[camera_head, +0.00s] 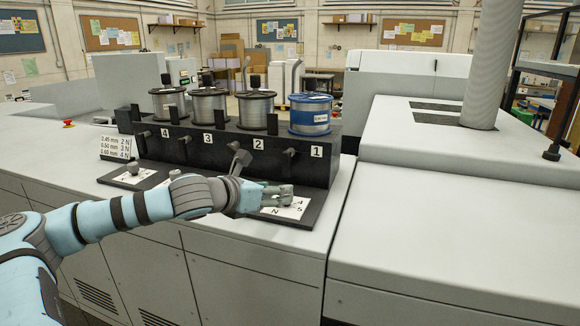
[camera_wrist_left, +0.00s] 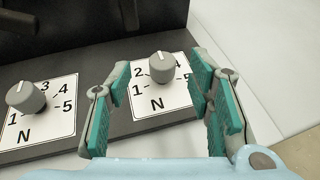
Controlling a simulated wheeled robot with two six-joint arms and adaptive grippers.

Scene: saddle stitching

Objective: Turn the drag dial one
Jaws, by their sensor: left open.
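The drag dial at the right end of the strip, below the number 1, is a grey round knob (camera_wrist_left: 162,67) on a white plate marked 1 to 5 and N (camera_wrist_left: 148,108). In the left wrist view its white mark points up, between the 2 and the 4; the knob hides the 3. My left gripper (camera_head: 284,196) is open over this plate, and in the wrist view its teal finger pads stand apart on either side of the knob. In the head view the gripper hides the knob and part of the plate. My right gripper is not in view.
A second dial knob (camera_wrist_left: 26,97) sits to the left on its own plate. Behind the dials rises a black rack (camera_head: 200,146) numbered 4 to 1, with wire spools on top, the blue one (camera_head: 310,115) at 1. A tension card (camera_head: 115,147) stands at left.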

